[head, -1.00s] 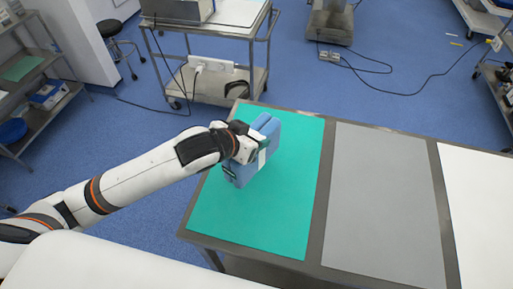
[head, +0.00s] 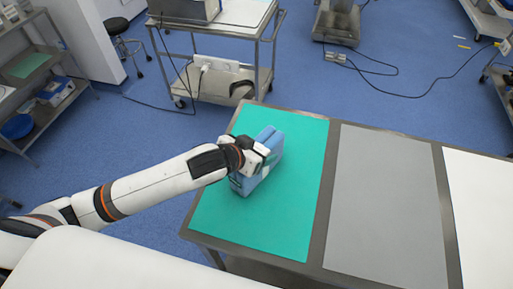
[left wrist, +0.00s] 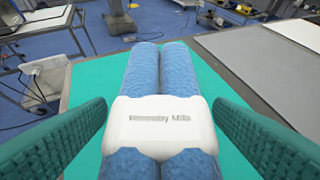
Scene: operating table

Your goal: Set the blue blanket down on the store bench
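The blue blanket (head: 268,140) is a folded, thick bundle with a white band (left wrist: 160,122) around it. It is over the green mat (head: 230,222) on the left part of the long metal-edged bench (head: 333,165). I cannot tell whether its underside touches the mat. My left gripper (head: 262,152) is at the blanket's top. My right gripper is not in view.
The bench also has a grey mat (head: 385,205) in the middle and a white mat (head: 485,200) at the right, both bare. A metal cart (head: 215,85) stands behind the bench. Shelving (head: 35,75) stands at the far left, with a stool (head: 118,35) near it.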

